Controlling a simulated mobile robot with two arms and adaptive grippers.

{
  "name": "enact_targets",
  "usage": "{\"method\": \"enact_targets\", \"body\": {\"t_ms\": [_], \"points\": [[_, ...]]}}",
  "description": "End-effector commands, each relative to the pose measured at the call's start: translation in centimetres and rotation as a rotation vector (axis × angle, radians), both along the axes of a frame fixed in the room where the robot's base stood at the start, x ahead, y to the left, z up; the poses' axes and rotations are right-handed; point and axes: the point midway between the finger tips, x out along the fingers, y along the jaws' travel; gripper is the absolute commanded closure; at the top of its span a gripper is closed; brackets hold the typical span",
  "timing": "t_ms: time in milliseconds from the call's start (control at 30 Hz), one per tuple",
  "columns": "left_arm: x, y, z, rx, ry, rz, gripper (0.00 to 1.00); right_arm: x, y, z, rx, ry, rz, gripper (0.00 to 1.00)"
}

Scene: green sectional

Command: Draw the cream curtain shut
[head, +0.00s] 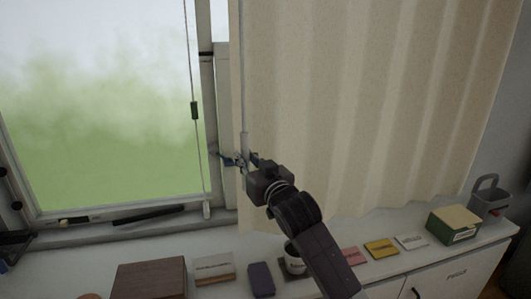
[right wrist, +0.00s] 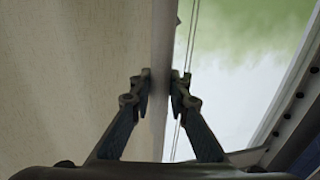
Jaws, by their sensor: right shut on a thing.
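The cream curtain (head: 370,90) hangs in folds over the right part of the window side. Its left edge stops beside the window frame, and the window glass (head: 95,110) to the left is uncovered. A thin pale draw rod (head: 243,70) hangs along that edge. My right gripper (head: 238,161) is shut on the rod's thicker lower part. In the right wrist view the fingertips (right wrist: 160,88) close from both sides on the pale rod (right wrist: 161,50), with the curtain (right wrist: 70,70) on the left and the window on the right. My left gripper is not in view.
Below runs a white cabinet top (head: 225,245) with a brown box (head: 150,280), a purple block (head: 261,280), a mug (head: 294,260), coloured cards (head: 381,249), a green box (head: 453,225) and a grey caddy (head: 489,199). A cord with a dark toggle (head: 194,110) hangs before the window.

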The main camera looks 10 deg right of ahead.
Motion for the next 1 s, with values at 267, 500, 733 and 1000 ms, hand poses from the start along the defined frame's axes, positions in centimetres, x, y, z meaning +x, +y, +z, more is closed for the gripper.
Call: {"method": "enact_targets", "body": {"t_ms": [267,500,733,1000], "points": [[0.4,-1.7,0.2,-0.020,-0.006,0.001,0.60,-0.1,4.4,-0.2,0.002,0.004,0.001,1.00],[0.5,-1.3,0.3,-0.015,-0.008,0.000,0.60,-0.1,5.4,-0.3,0.000,0.003,0.001,1.00],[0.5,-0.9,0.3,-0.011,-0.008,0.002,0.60,-0.2,5.5,-0.3,0.001,0.003,0.002,1.00],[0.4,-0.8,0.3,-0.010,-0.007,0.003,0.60,-0.2,5.4,-0.2,0.001,0.002,0.002,0.66]]}}
